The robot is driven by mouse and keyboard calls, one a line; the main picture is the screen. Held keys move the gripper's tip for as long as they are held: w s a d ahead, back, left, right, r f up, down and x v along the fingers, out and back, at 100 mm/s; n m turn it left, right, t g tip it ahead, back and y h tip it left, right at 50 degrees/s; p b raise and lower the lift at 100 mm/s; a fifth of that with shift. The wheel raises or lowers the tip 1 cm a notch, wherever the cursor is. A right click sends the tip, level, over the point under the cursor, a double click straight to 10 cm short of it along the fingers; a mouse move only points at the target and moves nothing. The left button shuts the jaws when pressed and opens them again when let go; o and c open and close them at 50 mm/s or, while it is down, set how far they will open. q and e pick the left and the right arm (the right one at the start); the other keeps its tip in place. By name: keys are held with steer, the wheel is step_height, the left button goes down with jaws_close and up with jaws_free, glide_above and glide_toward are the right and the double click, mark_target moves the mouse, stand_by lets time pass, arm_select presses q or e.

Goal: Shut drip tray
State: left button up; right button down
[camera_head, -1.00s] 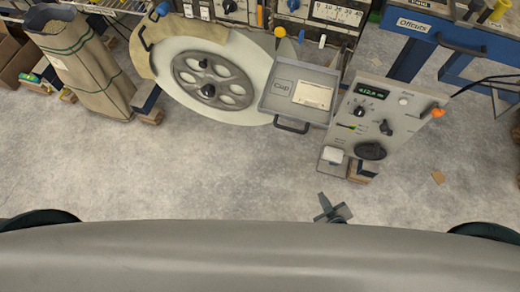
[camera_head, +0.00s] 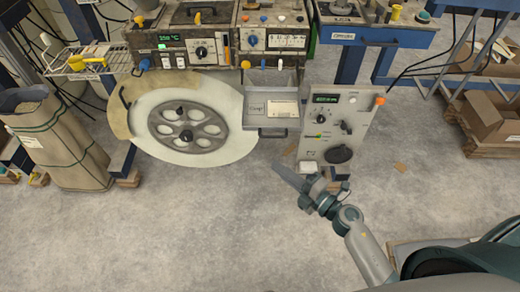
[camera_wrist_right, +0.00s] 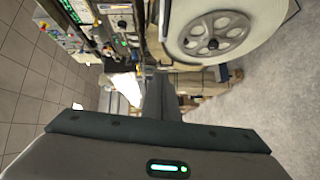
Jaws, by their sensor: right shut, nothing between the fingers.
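The drip tray (camera_head: 256,121) is a grey open-topped box below the front of the machine, with a handle on its near side and a pale label inside. It appears drawn out toward me. My right gripper (camera_head: 283,173) is shut and empty, below and slightly right of the tray in the head view, apart from it. Its closed fingers point up and left. In the right wrist view the closed fingers (camera_wrist_right: 160,95) point up the picture, and I cannot make out the tray there. My left gripper is not in view.
A large pale disc with a grey spoked wheel (camera_head: 187,128) stands left of the tray. A control panel (camera_head: 325,125) with knobs stands right of it. A tall brown bag (camera_head: 60,145) is at the left. Open floor (camera_head: 180,235) lies in front.

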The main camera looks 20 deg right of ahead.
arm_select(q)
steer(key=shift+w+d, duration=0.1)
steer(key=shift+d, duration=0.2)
arm_select(e)
steer(key=shift+w+d+f, duration=0.1)
steer(key=shift+w+d, duration=0.05)
